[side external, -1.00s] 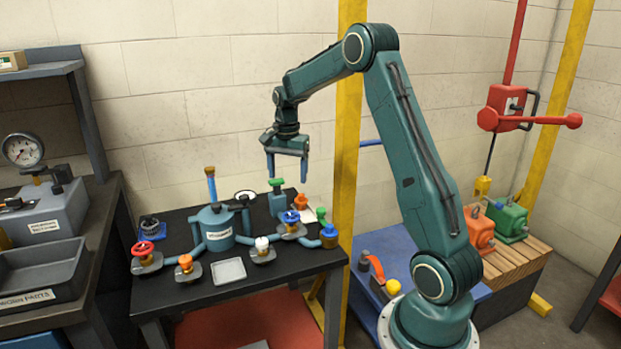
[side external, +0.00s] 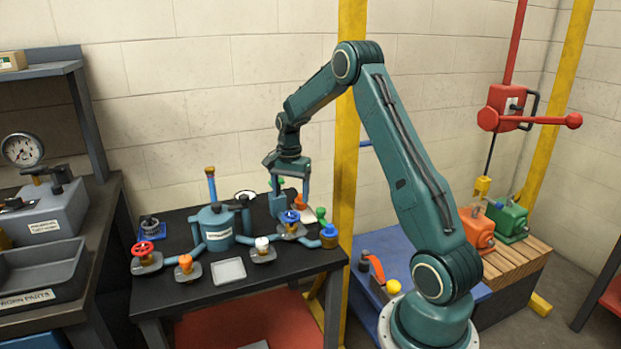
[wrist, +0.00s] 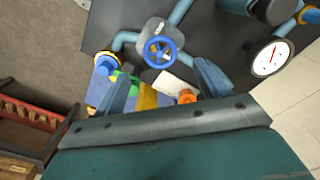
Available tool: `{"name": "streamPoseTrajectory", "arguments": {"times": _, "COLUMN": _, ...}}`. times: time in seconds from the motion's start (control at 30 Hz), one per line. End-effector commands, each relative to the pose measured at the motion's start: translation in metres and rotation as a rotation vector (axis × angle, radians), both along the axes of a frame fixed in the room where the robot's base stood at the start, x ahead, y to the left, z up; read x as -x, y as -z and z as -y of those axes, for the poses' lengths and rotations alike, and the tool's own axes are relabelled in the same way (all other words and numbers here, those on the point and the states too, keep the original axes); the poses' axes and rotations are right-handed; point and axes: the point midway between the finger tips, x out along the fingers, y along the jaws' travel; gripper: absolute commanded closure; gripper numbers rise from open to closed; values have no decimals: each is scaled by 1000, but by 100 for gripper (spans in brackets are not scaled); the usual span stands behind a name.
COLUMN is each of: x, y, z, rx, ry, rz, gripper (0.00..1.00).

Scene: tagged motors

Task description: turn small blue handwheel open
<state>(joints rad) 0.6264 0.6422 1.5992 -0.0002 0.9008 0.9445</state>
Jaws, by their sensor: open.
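The small blue handwheel (side external: 291,217) sits on a grey valve base on the black table, joined to blue piping. In the wrist view it is a spoked blue ring (wrist: 160,52), seen nearly from above, just beyond the fingertips. My gripper (side external: 291,192) hangs pointing down above and behind the handwheel. Its fingers are apart and empty; they also show in the wrist view (wrist: 163,82). The handwheel is not between them, and no contact shows.
An orange knob (side external: 300,201) and a white card (side external: 309,215) lie close by. A blue cap (side external: 328,232) stands at right, a white knob (side external: 262,243) at left, and a blue tank (side external: 214,229) further left. A gauge (wrist: 270,58) shows in the wrist view. A yellow post (side external: 347,160) stands right of my gripper.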

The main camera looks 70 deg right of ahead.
Motion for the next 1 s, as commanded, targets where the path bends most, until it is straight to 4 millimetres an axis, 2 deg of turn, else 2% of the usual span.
{"name": "streamPoseTrajectory", "arguments": {"times": 0.3, "x": 0, "y": 50, "z": 0, "rx": -2, "ry": 0, "rz": -3, "gripper": 26}}
{"name": "streamPoseTrajectory", "arguments": {"times": 0.5, "x": 0, "y": 72, "z": 0, "rx": -1, "ry": 0, "rz": -1, "gripper": 26}}
{"name": "streamPoseTrajectory", "arguments": {"times": 0.7, "x": 0, "y": 83, "z": 0, "rx": 0, "ry": 0, "rz": 0, "gripper": 26}}
{"name": "streamPoseTrajectory", "arguments": {"times": 1.0, "x": 0, "y": 84, "z": 0, "rx": 0, "ry": 0, "rz": 0, "gripper": 26}}
